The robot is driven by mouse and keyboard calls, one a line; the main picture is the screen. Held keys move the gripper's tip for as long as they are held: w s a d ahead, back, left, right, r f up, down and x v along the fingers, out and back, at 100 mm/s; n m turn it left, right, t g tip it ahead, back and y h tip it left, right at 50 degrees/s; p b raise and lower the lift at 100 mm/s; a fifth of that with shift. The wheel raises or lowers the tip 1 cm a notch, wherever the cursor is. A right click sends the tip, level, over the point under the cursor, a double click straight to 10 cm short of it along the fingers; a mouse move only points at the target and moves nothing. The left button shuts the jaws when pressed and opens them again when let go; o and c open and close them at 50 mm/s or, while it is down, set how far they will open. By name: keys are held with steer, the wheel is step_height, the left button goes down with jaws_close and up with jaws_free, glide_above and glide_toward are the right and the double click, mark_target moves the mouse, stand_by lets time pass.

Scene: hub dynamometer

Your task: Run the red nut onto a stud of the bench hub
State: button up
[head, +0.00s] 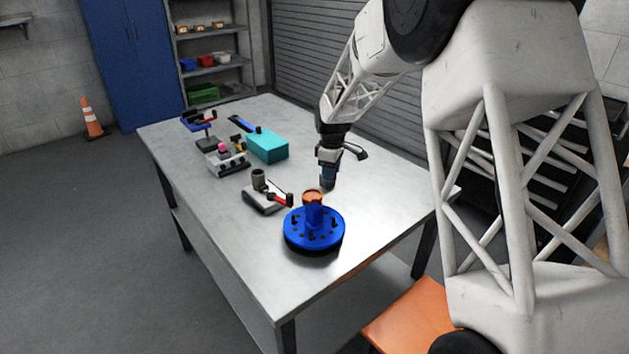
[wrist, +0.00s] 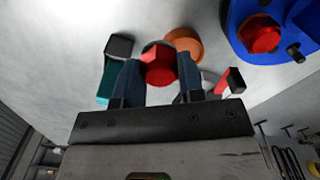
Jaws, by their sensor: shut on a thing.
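The red nut (wrist: 160,62) sits between the two fingers of my gripper (wrist: 160,80) in the wrist view, and the gripper is shut on it. In the head view my gripper (head: 328,182) points down above the table, just behind and right of the bench hub; I cannot make out the nut there. The bench hub (head: 329,232) is a blue disc with several dark studs and a raised blue centre. It also shows at the upper right of the wrist view (wrist: 240,12), with a red hexagonal piece (wrist: 260,36) on it. The held nut is apart from the hub.
A grey block with a cup (head: 262,194) and a red-and-black piece (head: 281,198) stand left of the hub. A teal box (head: 268,146) and fixtures stand farther back. The front left table top is clear.

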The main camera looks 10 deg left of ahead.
steer(key=w+d+r+m, duration=0.1)
steer(key=d+r+m, duration=0.35)
steer(key=d, duration=0.35)
steer(key=w+d+r+m, duration=0.1)
steer(key=d+r+m, duration=0.3)
steer(key=d+m, duration=0.3)
steer(key=s+a+f+n, duration=0.1)
steer(key=s+a+n, duration=0.8)
steer(key=s+n, duration=0.2)
steer(key=s+a+f+n, duration=0.2)
steer(key=s+a+n, duration=0.7)
steer(key=s+n, duration=0.3)
steer(key=shift+s+a, duration=0.35)
steer(key=shift+s, duration=0.3)
steer(key=shift+f, duration=0.3)
steer(key=shift+f, duration=2.6)
steer(key=shift+f, duration=1.3)
